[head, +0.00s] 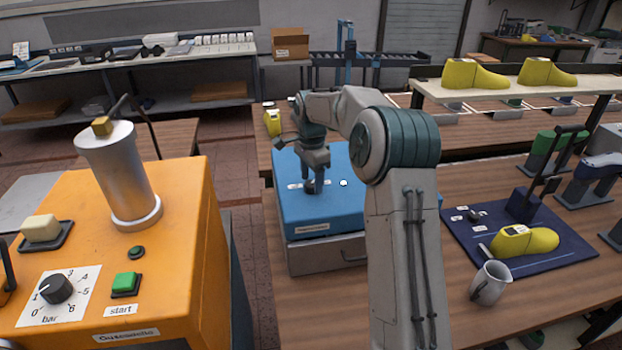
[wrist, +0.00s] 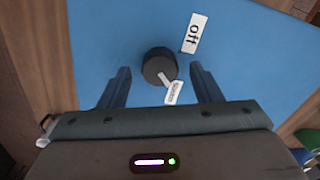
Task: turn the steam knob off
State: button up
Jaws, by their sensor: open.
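The steam knob (wrist: 158,66) is a round black knob on the blue top of a box. Its light pointer mark aims down and right in the wrist view, at a small white label (wrist: 174,92) with text too small to read surely. A white "off" label (wrist: 195,33) lies up and right of the knob. My gripper (wrist: 160,72) is open, with one finger on each side of the knob and gaps showing. Contact cannot be told. In the head view my gripper (head: 312,186) is low over the blue box (head: 320,226) and largely hides the knob.
An orange machine (head: 175,250) with a bar dial (head: 56,289) and green start button (head: 125,283) stands left. To the right are a navy mat (head: 475,236) with a yellow shoe last (head: 524,240), and a grey mug (head: 490,283). A shelf with yellow lasts is behind.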

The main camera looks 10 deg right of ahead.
jog(key=shift+f, duration=0.55)
jog(key=c, duration=1)
